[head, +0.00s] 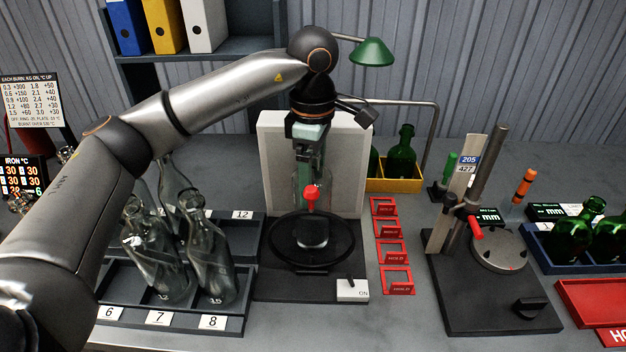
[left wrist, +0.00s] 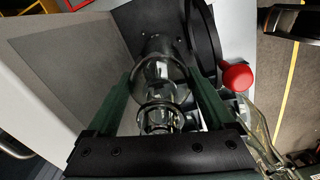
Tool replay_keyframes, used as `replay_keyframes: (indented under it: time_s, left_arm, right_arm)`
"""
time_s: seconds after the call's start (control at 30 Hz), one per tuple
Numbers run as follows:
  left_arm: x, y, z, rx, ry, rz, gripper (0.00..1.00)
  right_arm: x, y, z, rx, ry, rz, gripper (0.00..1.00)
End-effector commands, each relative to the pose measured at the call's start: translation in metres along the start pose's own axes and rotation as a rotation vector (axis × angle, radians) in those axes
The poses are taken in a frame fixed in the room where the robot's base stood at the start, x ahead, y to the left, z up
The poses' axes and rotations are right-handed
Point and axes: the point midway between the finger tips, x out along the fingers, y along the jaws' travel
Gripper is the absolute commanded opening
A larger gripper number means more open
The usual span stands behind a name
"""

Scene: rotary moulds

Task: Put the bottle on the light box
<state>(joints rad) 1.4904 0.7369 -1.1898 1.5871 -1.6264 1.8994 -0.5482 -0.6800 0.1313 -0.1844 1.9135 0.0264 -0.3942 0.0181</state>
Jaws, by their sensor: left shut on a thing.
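The light box has a white upright panel (head: 350,165) and a black base (head: 270,288) with a switch marked ON. A dark round ring with a red knob (head: 311,192) stands in front of the panel. My left gripper (head: 311,160) points down before the panel, shut on a clear glass bottle (head: 303,185). In the left wrist view the bottle (left wrist: 160,85) sits between the green fingers, roughly upright, beside the dark ring (left wrist: 202,45). The ring and knob partly hide its lower part. I cannot tell whether its foot touches the base. My right gripper is not in view.
A dark rack (head: 245,285) with several clear bottles stands left of the light box. Red frames (head: 396,280) lie just to its right. A gauge stand (head: 490,310), a yellow tray (head: 395,184) and a blue tray (head: 565,262) with green bottles stand further right.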

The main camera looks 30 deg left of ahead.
Motion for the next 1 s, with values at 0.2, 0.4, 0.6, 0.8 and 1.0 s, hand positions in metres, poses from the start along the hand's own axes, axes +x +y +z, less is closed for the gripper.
replay_keyframes:
  time_s: [0.2,0.4,0.6,0.8,1.0]
  left_arm:
    - [0.007,0.0,0.0,0.001,-0.003,0.004,0.0]
    - [0.011,0.0,0.0,0.001,-0.002,0.003,0.0]
    - [0.01,0.0,0.0,0.001,-0.001,0.001,1.0]
    - [0.008,0.0,0.0,0.001,-0.001,0.001,1.0]
    - [-0.016,0.001,0.001,0.0,-0.003,0.004,1.0]
  right_arm:
    - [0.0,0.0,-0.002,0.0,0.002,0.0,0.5]
    - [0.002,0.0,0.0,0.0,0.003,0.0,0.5]
    - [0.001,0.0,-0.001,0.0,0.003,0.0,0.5]
    - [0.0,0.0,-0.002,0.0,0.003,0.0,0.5]
    - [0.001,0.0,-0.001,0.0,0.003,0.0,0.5]
